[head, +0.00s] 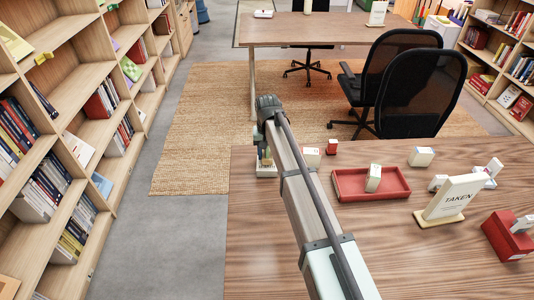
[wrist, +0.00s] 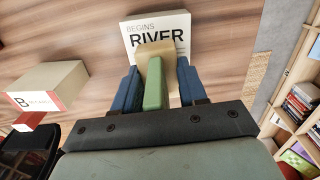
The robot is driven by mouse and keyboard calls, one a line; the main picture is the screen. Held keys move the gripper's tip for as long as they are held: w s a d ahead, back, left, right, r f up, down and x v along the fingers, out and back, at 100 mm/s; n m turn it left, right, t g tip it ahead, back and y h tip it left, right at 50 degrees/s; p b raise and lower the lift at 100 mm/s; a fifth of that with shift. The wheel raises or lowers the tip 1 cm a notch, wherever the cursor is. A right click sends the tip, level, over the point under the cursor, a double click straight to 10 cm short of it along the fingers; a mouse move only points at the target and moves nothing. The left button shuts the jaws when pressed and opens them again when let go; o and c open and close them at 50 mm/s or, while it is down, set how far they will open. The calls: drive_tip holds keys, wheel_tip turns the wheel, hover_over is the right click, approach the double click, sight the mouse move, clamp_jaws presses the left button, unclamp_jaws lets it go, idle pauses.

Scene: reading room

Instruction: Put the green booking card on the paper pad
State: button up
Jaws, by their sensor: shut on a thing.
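In the wrist view the green booking card (wrist: 154,85) stands between the two blue fingers of my gripper (wrist: 157,72), which is shut on it. A beige block-like part (wrist: 155,52) shows at the card's far end. The white paper pad (wrist: 172,22), printed "BEGINS RIVER", lies on the table just beyond the fingertips. The beige part overlaps the pad's near edge in the picture; I cannot tell whether it touches. In the head view the pad (head: 266,172) is at the table's far-left corner, below my gripper (head: 264,152), and my arm partly hides the card.
A white-and-red block (head: 311,157) marked "B" and a small red block (head: 332,147) stand right of my gripper. A red tray (head: 350,197) holds an upright block (head: 373,178). A "TAKEN" sign (head: 450,200) and red box (head: 510,240) stand farther right. The table's left edge is close.

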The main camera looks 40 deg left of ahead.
drive_tip(key=shift+f, duration=0.35)
drive_tip(key=o, duration=1.1)
drive_tip(key=shift+r, duration=0.15)
wheel_tip(320, 180, up, 12)
